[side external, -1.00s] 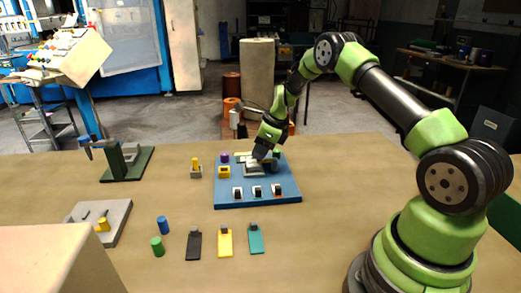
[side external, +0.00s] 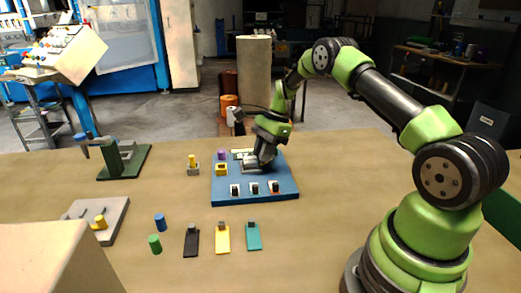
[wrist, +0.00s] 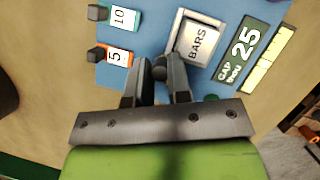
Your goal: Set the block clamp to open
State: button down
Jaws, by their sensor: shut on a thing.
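The blue board (side external: 228,196) lies on the table in the side view. A grey block (side external: 250,168), which I take to be the block clamp, sits on its far part, partly hidden by my gripper (side external: 260,162). In the wrist view my gripper (wrist: 160,75) is shut on a small dark round knob (wrist: 160,68) between its fingertips. A light grey plate marked BARS (wrist: 197,40) lies just right of the knob. The knob's mount is hidden by the fingers, so I cannot tell the clamp's setting.
Cards marked 10 (wrist: 119,17) and 5 (wrist: 115,55) are at left. Purple (side external: 222,154) and yellow (side external: 221,169) pieces stand left on the board. A green stand (side external: 122,163) is farther left.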

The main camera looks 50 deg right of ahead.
jog(key=n, duration=0.1)
jog(key=s+n+g, duration=0.1)
jog(key=n, duration=0.2)
jog(key=shift+s+d+n+g, duration=0.2)
jog(key=shift+s+n+g, duration=0.1)
jog(key=shift+n+g, duration=0.1)
jog(key=shift+s+d+n+g, duration=0.2)
jog(key=shift+n+g, duration=0.1)
jog(key=shift+n, duration=0.45)
jog(key=shift+s+d+n+g, duration=0.15)
jog(key=shift+s+n+g, duration=0.15)
jog(key=shift+n, duration=0.5)
jog(key=shift+s+d+n+g, duration=0.15)
jog(key=shift+n+g, duration=0.15)
jog(key=shift+n, duration=0.45)
jog(key=shift+h, duration=0.3)
jog(key=c, duration=1.1)
grip_release()
jog(key=shift+o, duration=0.2)
notch_tip(320, 180, up, 10)
jog(key=d, duration=0.1)
jog(key=shift+w, duration=0.2)
